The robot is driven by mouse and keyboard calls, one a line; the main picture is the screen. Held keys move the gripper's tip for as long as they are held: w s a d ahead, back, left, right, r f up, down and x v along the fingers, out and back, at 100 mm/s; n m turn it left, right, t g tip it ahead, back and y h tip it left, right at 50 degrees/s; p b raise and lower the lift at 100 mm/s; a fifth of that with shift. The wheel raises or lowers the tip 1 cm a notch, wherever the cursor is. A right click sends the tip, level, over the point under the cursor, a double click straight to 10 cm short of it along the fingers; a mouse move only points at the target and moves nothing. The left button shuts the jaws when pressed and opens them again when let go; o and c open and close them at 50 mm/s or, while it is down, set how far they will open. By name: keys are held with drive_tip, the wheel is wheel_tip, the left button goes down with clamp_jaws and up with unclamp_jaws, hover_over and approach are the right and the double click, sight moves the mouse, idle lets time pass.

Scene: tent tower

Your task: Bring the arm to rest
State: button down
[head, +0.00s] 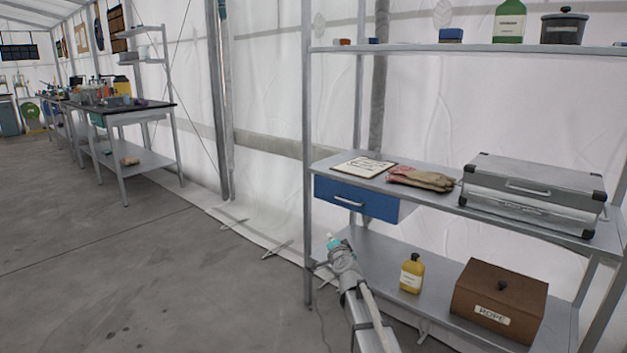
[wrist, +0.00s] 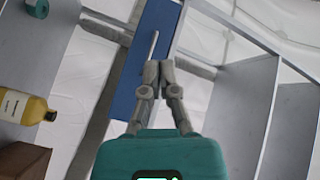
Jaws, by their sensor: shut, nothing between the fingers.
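My gripper (head: 333,239) is at the end of my arm, low in front of the shelf unit's left part. In the head view it appears below the blue drawer (head: 355,198). In the wrist view the two fingertips of my gripper (wrist: 158,72) meet, shut and empty. The blue drawer (wrist: 131,85) with its pale handle (wrist: 154,46) lies behind them there. I cannot tell how far the fingertips are from the drawer front.
The shelf unit (head: 307,150) holds a clipboard (head: 364,167), gloves (head: 421,179) and a metal case (head: 530,194). Below stand a yellow bottle (head: 412,273) and a brown rope box (head: 500,300). A workbench (head: 125,110) stands at back left. The floor (head: 130,265) to the left is clear.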

drive_tip(key=s+d+f+n+g+y+p, duration=0.1)
drive_tip(key=s+f+n+g, duration=0.35)
drive_tip(key=s, duration=0.45)
drive_tip(key=s+f+n+g+p, duration=0.1)
drive_tip(key=s+f+n+g, duration=0.4)
drive_tip(key=s, duration=0.4)
drive_tip(key=s+d+f+g+h, duration=0.1)
drive_tip(key=s+d+f+g, duration=0.15)
drive_tip(key=s, duration=0.35)
drive_tip(key=s+d+f+g+h, duration=0.1)
drive_tip(key=s+d+g+h, duration=0.1)
drive_tip(key=s+d, duration=0.3)
drive_tip(key=s+d+f+g+h, duration=0.1)
drive_tip(key=s+d+f+g, duration=0.15)
drive_tip(key=s, duration=0.45)
wheel_tip(320, 180, up, 38)
drive_tip(key=s+p, duration=0.1)
drive_tip(key=p, duration=3.7)
drive_tip(key=shift+r+n+g+p, duration=0.25)
drive_tip(key=shift+n+g+p, duration=0.1)
drive_tip(key=shift+n, duration=0.1)
drive_tip(key=shift+d, duration=0.1)
